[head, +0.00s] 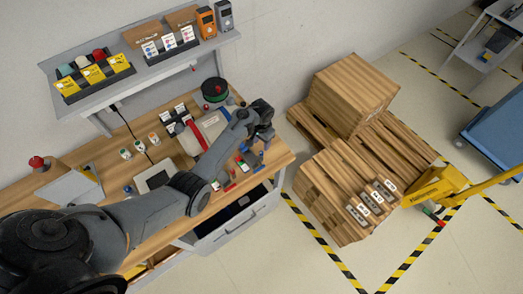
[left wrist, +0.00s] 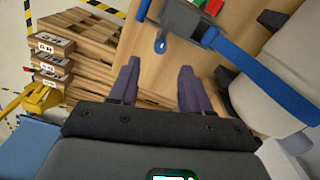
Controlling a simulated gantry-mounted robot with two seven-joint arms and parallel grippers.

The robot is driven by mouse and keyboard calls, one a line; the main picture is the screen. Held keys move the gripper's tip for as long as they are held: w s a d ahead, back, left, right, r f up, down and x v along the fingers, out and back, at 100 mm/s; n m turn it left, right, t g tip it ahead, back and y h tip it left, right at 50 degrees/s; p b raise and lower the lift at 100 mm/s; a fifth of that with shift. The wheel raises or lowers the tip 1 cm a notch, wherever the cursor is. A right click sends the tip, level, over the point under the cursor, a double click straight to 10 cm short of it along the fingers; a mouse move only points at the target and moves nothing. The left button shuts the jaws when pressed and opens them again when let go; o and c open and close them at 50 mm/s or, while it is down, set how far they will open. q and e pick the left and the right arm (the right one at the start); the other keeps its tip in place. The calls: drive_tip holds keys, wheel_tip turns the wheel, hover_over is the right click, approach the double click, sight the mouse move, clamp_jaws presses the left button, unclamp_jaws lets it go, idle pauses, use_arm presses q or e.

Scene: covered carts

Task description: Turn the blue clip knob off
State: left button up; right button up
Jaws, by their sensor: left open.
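A small blue knob (left wrist: 161,44) shows in the left wrist view, beside a dark grey body (left wrist: 185,18) with a blue bar (left wrist: 255,68) running from it. In the head view, this area is small and partly hidden by my left arm; a bluish part (head: 249,160) shows near the table's right end. My left gripper (head: 263,138) is over that end of the table. In the left wrist view, its two fingers (left wrist: 158,76) are apart with nothing between them, and the knob lies just beyond the fingertips. My right gripper is not in view.
The wooden table (head: 110,158) holds several tools and small parts, with a shelf (head: 150,72) behind. Wooden pallets (head: 335,190) with a crate (head: 352,92) stand right of the table. A yellow pallet jack (head: 440,185) and a blue cart (head: 500,130) are farther right.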

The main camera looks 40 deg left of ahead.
sight(261, 152)
use_arm(q)
wheel_tip(261, 152, down, 7)
drive_tip(key=shift+f+b, duration=0.2)
drive_tip(key=shift+b, duration=0.45)
clamp_jaws()
